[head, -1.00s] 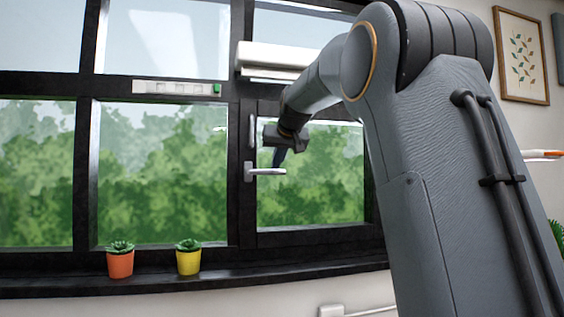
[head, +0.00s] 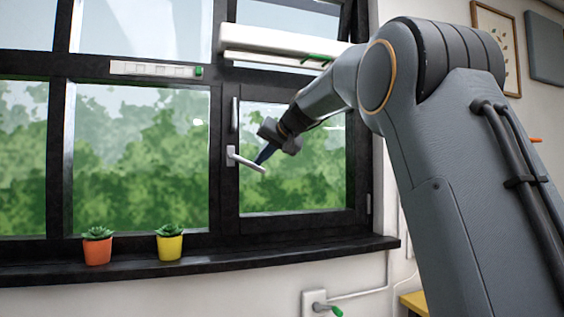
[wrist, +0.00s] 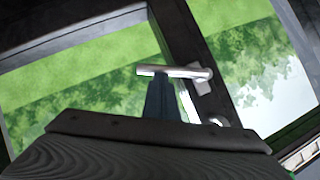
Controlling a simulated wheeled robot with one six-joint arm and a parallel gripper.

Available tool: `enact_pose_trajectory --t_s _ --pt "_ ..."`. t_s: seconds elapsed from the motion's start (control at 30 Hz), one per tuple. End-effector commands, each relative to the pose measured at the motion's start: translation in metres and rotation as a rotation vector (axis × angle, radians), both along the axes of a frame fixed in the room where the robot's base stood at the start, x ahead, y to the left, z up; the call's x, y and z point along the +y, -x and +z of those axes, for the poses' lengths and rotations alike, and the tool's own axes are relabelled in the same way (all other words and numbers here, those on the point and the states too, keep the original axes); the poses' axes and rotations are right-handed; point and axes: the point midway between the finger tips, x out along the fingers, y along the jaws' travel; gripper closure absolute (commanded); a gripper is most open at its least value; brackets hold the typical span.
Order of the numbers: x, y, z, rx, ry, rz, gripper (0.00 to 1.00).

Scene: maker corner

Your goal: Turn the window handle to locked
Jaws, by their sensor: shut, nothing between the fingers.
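The window handle (head: 246,162) is a light grey lever on the black frame of the right-hand window sash. In the head view it points right and tilts downward from its base. My gripper (head: 265,155) is shut and empty, with its dark blue fingers at the outer end of the lever. In the wrist view the handle (wrist: 175,72) lies across the fingertips of my gripper (wrist: 158,78), which appear to touch or nearly touch it. The exact contact is hard to tell.
An orange pot (head: 97,250) and a yellow pot (head: 170,246) with succulents stand on the dark sill (head: 200,259). A white box (head: 280,48) runs above the sash. A wall fitting with a green lever (head: 318,303) is below the sill.

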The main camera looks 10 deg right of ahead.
Motion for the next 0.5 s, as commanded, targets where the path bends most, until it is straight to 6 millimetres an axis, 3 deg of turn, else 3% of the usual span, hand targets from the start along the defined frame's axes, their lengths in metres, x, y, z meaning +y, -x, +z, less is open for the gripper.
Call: enact_pose_trajectory --t_s 0.03,0.5 --pt "0.005 -0.002 -0.011 0.003 -0.038 0.006 1.00" --pt "0.025 0.000 -0.043 0.032 -0.408 0.017 1.00"
